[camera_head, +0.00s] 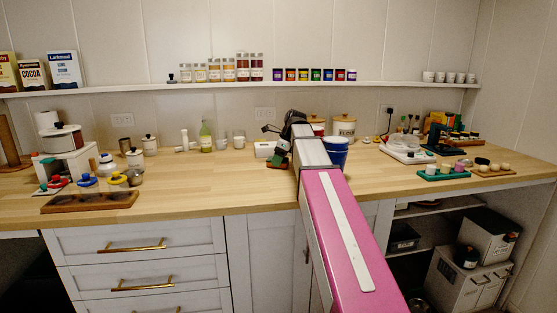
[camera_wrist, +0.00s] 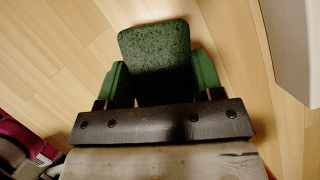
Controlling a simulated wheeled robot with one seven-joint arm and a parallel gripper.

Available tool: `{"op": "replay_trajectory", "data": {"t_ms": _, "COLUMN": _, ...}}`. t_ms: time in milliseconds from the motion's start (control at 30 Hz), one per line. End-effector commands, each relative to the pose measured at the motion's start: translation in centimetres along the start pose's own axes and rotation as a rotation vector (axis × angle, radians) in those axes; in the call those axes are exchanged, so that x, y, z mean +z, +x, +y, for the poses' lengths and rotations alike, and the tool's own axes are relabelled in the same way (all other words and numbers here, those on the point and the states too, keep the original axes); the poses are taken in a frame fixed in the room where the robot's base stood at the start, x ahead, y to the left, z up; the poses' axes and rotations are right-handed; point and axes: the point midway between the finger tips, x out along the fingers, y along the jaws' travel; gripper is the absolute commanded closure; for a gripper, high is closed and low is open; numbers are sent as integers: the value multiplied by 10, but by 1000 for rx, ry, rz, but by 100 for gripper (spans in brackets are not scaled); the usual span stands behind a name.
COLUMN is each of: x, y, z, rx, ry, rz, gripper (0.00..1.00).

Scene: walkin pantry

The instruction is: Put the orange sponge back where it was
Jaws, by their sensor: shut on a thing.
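In the wrist view my gripper (camera_wrist: 160,83) is shut on a flat block with a dark green speckled face (camera_wrist: 155,48), which looks like the scouring side of a sponge. A green finger lies on each side of it. No orange surface shows in that view, so I cannot confirm its colour. Pale wood lies beneath it; whether it touches is unclear. In the head view my gripper (camera_head: 276,160) is small and low over the counter (camera_head: 220,172), left of the blue cup (camera_head: 337,151). The place where the sponge was cannot be told.
A small white box (camera_head: 264,149) stands just left of my gripper. The flour canister (camera_head: 343,129) is behind the cup. A white appliance (camera_head: 407,149) and a green tray (camera_head: 443,174) stand to the right. The counter front left of my arm is clear.

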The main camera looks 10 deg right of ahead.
Motion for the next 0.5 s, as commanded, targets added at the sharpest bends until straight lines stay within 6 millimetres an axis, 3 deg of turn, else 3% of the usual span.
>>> {"op": "replay_trajectory", "data": {"t_ms": 167, "x": -1, "y": 3, "z": 0, "rx": 0, "ry": 0, "rz": 0, "gripper": 62}}
{"op": "replay_trajectory", "data": {"t_ms": 200, "x": -1, "y": 2, "z": 0, "rx": 0, "ry": 0, "rz": 0, "gripper": 26}}
{"op": "replay_trajectory", "data": {"t_ms": 233, "x": -1, "y": 2, "z": 0, "rx": 0, "ry": 0, "rz": 0, "gripper": 17}}
{"op": "replay_trajectory", "data": {"t_ms": 500, "x": -1, "y": 2, "z": 0, "rx": 0, "ry": 1, "rz": 0, "gripper": 14}}
